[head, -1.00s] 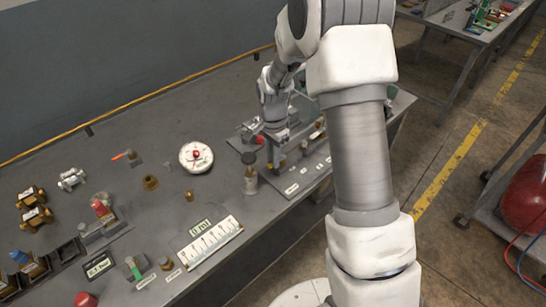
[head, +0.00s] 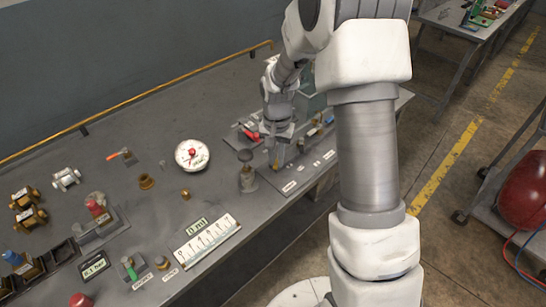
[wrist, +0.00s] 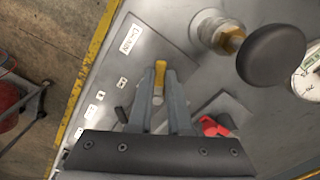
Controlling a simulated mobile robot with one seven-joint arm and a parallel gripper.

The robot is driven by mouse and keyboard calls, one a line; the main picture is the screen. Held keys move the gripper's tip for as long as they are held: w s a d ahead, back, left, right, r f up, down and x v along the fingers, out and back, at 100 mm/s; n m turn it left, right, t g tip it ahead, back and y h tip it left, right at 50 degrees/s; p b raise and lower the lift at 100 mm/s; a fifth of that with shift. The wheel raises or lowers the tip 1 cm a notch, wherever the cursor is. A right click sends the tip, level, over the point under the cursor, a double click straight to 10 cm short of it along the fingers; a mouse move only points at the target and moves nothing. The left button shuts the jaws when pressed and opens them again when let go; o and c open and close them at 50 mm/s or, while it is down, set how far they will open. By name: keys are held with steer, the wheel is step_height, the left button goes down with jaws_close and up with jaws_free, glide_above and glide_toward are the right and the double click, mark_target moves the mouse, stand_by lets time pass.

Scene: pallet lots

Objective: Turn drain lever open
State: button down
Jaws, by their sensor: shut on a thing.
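A yellow lever (wrist: 161,72) stands over a grey plate with a white label (wrist: 130,38) that I cannot read surely. In the wrist view my gripper (wrist: 159,92) is shut on the lever, with one finger on each side of it. In the head view my gripper (head: 275,150) is low over the plate (head: 290,178) at the bench's front right. The yellow lever shows small under the fingers there (head: 276,164). The lever's base is mostly hidden by the fingers.
A post with a round black knob (wrist: 275,55) stands close beside my gripper. A white gauge (head: 192,155) and several fittings are farther left on the bench. The bench's front edge is near.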

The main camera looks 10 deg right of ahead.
steer(key=n, duration=0.1)
steer(key=d+n, duration=0.1)
steer(key=n, duration=0.1)
steer(key=shift+s+d+n, duration=0.15)
steer(key=shift+s+n, duration=0.1)
steer(key=shift+n, duration=0.05)
steer(key=n, duration=0.1)
steer(key=d+n, duration=0.1)
steer(key=shift+n, duration=0.4)
steer(key=n, duration=0.1)
steer(key=d+n, duration=0.1)
steer(key=n, duration=0.1)
steer(key=n+p, duration=0.1)
steer(key=n, duration=0.1)
steer(key=shift+w+d, duration=0.25)
steer(key=shift+d, duration=0.1)
steer(key=shift+n, duration=0.3)
steer(key=c, duration=0.8)
jaws_free()
steer(key=shift+c, duration=0.2)
step_height(320, 180, up, 18)
steer(key=p, duration=0.1)
steer(key=shift+f, duration=0.25)
